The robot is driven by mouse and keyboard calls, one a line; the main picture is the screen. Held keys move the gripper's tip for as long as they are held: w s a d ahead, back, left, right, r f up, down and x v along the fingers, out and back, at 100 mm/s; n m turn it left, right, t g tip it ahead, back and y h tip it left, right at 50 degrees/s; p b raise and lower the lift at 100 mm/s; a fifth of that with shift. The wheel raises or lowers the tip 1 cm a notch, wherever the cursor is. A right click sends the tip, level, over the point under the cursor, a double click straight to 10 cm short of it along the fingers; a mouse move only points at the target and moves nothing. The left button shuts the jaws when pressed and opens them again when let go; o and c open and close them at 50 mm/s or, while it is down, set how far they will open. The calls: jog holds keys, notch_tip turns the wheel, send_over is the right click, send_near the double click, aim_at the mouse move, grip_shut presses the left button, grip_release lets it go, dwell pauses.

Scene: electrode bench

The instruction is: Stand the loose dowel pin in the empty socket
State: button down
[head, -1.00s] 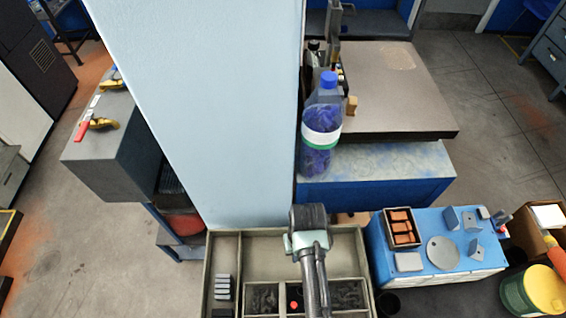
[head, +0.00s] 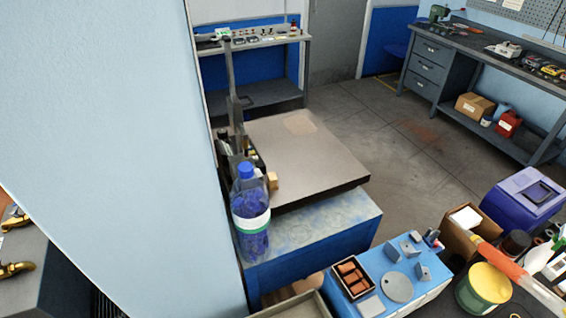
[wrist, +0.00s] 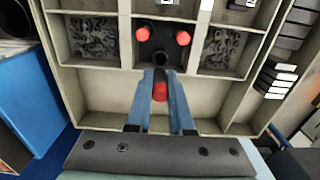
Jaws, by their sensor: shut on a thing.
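In the wrist view my gripper (wrist: 160,73) is shut on a dowel pin (wrist: 160,92) with a red end. The pin is between the two fingers, and its far part is dark and partly hidden by them. Ahead of the fingertips is a dark socket block (wrist: 145,51) in a tray compartment. Two red-topped pins, one on the left (wrist: 143,33) and one on the right (wrist: 183,38), stand in the block. A dark spot between them and the fingertips may be the empty socket; I cannot tell whether the held pin touches it. The head view does not show my gripper.
The grey tray (wrist: 106,103) has raised dividers around the block. Compartments of dark metal pieces, left (wrist: 93,40) and right (wrist: 220,50), flank it. Grey blocks (wrist: 277,78) lie at right. In the head view, a bottle (head: 250,212) stands near a blue parts bench (head: 428,283).

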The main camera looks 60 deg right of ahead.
jog(key=shift+f+b, duration=2.35)
jog(key=shift+f, duration=0.75)
jog(key=shift+s+a+f, duration=0.2)
jog(key=shift+s+f, duration=0.05)
jog(key=c, duration=0.7)
grip_release()
jog(key=shift+s, duration=0.1)
jog(key=shift+r, duration=0.55)
jog(key=r, duration=1.3)
jog(key=shift+w+d, duration=0.1)
jog(key=shift+w, duration=0.15)
